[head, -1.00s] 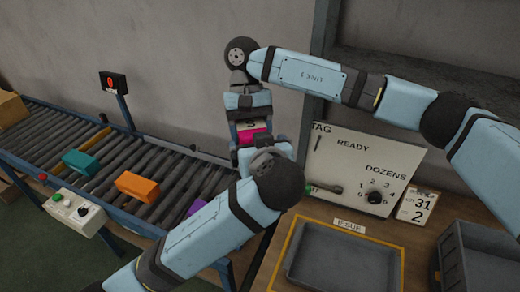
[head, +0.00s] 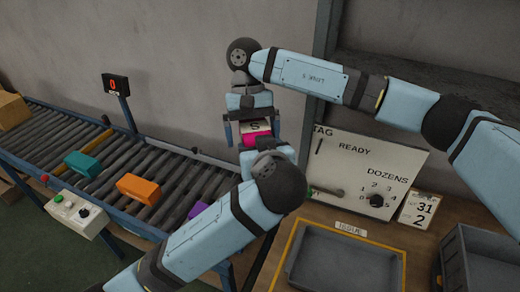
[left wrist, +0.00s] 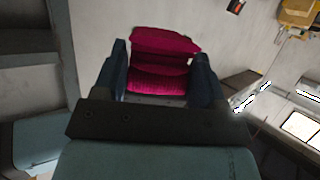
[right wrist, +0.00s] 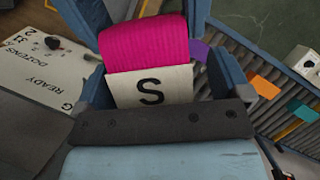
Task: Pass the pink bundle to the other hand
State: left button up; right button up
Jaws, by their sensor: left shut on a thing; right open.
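The pink bundle (head: 252,139) is held up above the bench's left end, with a white label marked S on it. In the left wrist view the bundle (left wrist: 160,75) sits between the fingers of my left gripper (left wrist: 160,55), which is shut on it from below. My right gripper (head: 254,143) points down from above and is open, its fingers on either side of the bundle. In the right wrist view the bundle (right wrist: 150,42) and its label (right wrist: 150,88) lie between the spread fingers, with a gap at the right one. My left fingertips are mostly hidden in the head view.
A roller conveyor (head: 110,160) on the left carries teal (head: 82,164), orange (head: 139,188) and purple (head: 198,209) bundles. A tag panel (head: 365,165) stands behind the bench. A grey tray (head: 345,262) and a grey bin (head: 485,262) are at right.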

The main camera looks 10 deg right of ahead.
jog(key=v, duration=1.1)
jog(key=shift+r, duration=0.15)
jog(key=w+a+f+m+t+y, duration=0.1)
jog(key=w+a+f+m+y, duration=0.4)
jog(key=a+f+m+y, duration=0.5)
jog(key=w+d+f+m+t+y, duration=0.3)
jog(key=f+m+t+y, duration=0.45)
jog(key=m, duration=0.65)
jog(key=s+d+f+n+t+h, duration=0.2)
jog(key=s+d+f+n+h, duration=0.2)
jog(key=s, duration=0.9)
jog(key=s+d+f+n+t+h, duration=0.2)
jog(key=s+d+f+n+h, duration=0.3)
jog(key=s+d+f+n, duration=0.6)
jog(key=s+d+f+n+t+h, duration=0.3)
jog(key=s+d+f+n, duration=0.5)
jog(key=s+f, duration=0.5)
jog(key=shift+s+d+f+n+h, duration=0.1)
jog(key=shift+s+n+h, duration=0.35)
jog(key=shift+n, duration=0.25)
jog(key=shift+s+d+f+n+h, duration=0.15)
jog(key=shift+s+n+h, duration=0.25)
jog(key=shift+n, duration=0.3)
